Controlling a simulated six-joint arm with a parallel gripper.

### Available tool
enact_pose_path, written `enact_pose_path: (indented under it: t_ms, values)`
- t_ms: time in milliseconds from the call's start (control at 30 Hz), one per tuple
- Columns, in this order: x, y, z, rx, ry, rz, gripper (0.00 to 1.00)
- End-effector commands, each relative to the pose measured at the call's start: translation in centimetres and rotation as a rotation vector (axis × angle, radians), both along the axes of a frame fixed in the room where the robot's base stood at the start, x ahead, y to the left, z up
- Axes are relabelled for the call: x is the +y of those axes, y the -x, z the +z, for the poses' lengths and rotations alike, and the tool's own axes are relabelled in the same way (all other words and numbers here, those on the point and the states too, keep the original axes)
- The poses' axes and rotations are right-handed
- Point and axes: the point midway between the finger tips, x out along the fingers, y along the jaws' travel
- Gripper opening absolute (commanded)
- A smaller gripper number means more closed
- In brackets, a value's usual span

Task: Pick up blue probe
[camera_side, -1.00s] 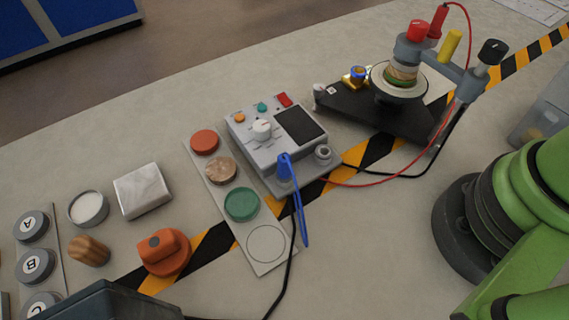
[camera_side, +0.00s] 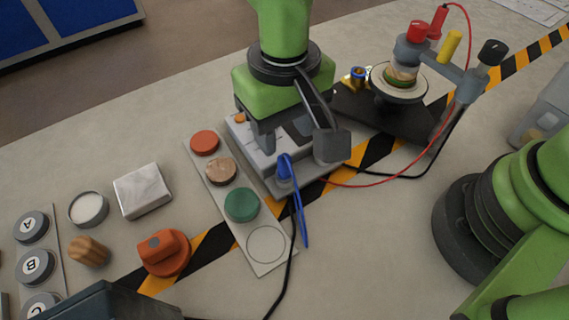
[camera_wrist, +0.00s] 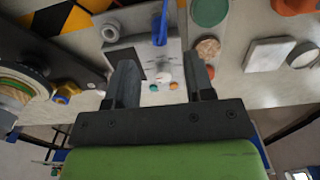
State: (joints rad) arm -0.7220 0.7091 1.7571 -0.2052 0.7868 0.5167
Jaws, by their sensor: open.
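The blue probe (camera_side: 285,168) stands at the front edge of a grey meter box (camera_side: 262,160), with its blue lead hanging down in front. It also shows in the wrist view (camera_wrist: 159,30), past the fingertips at the top. My gripper (camera_side: 298,146) is over the meter box, just behind the probe. In the wrist view my gripper (camera_wrist: 166,68) is open, with a finger on each side of the box's knob and nothing between them. The gripper hides much of the box's screen and controls in the side view.
A strip with red, brown and green discs (camera_side: 242,204) lies left of the box. An orange knob (camera_side: 164,252) and a white block (camera_side: 142,190) are further left. A black stand with a round plate (camera_side: 399,82) is at the right, with red and black cables.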

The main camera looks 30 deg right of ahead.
Motion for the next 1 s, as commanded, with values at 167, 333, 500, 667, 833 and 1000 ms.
enact_pose_path:
  t_ms: [167, 333, 500, 667, 833, 1000]
  values:
    - [-0.1, 0.0, -1.7, 0.001, 0.001, -0.001, 0.48]
    - [-0.1, 0.0, -3.9, 0.003, 0.002, -0.001, 0.48]
    - [-0.1, -0.1, -6.2, 0.002, 0.000, -0.001, 0.48]
    - [-0.1, -0.1, -6.9, 0.000, -0.003, -0.001, 0.48]
    - [-0.1, -0.1, -6.8, 0.000, -0.003, 0.000, 0.44]
    - [-0.1, -0.1, -6.8, 0.000, -0.003, 0.000, 0.05]
